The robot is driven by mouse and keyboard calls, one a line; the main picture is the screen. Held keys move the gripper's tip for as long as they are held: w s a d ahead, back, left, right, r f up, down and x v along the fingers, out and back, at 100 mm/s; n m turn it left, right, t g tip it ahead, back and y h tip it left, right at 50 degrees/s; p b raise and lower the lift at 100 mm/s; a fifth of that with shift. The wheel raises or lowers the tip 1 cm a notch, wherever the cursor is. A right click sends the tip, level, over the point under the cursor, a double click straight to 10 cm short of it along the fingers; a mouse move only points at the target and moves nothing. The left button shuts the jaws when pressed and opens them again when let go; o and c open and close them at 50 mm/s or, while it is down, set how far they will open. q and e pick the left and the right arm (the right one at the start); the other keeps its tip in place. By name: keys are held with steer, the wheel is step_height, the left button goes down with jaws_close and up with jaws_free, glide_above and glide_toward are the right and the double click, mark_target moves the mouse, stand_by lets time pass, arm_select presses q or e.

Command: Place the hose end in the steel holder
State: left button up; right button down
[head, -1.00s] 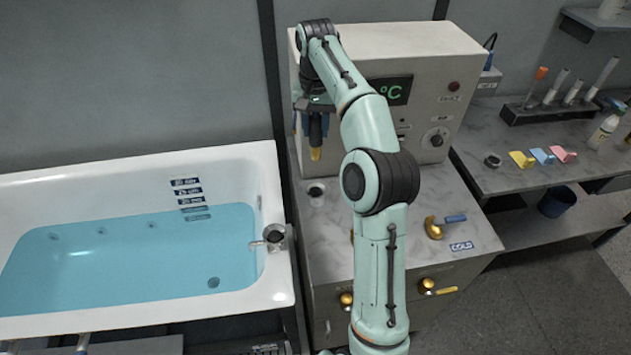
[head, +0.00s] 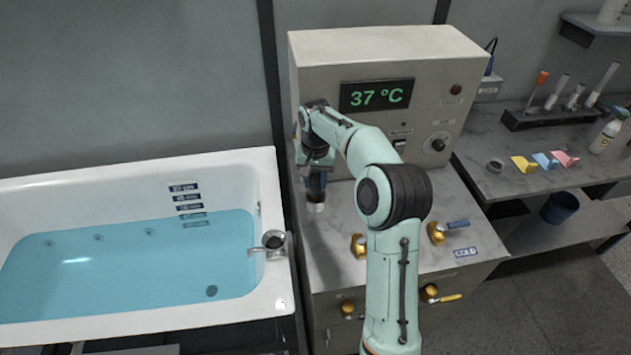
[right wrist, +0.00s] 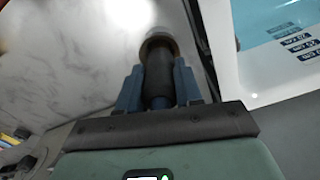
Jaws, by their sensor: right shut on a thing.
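My right gripper (head: 316,188) is shut on the hose end (right wrist: 157,82), a dark cylinder between its blue fingers in the right wrist view. In the head view it is low over the left part of the counter, right of the bathtub. The steel holder (head: 315,207) shows only as a small pale piece just below the gripper. The hose end points down at it, and its yellow tip is hidden. In the right wrist view a brownish ring surrounds the far end of the hose end. I cannot tell how deep it sits. My left gripper is not in view.
The filled bathtub (head: 140,325) with a chrome fitting (head: 273,240) stands close on the left. A control cabinet (head: 450,60) reading 37 °C rises behind. Brass valves (head: 437,233) sit on the counter (head: 335,265). A side bench (head: 480,140) holds bottles and colored pieces.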

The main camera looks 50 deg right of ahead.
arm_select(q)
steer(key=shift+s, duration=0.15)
arm_select(e)
steer(key=shift+s, duration=0.15)
steer(key=shift+f, duration=0.2)
steer(key=c, duration=0.8)
jaws_free()
steer(key=shift+o, duration=0.2)
steer(key=r+p, duration=0.1)
steer(key=r, duration=0.5)
steer(key=r+p, duration=0.1)
steer(key=r, duration=0.4)
steer(key=shift+w+r, duration=0.2)
steer(key=shift+r, duration=0.45)
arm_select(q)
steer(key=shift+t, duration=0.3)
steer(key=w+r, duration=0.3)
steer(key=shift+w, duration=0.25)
arm_select(e)
steer(key=shift+s, duration=0.1)
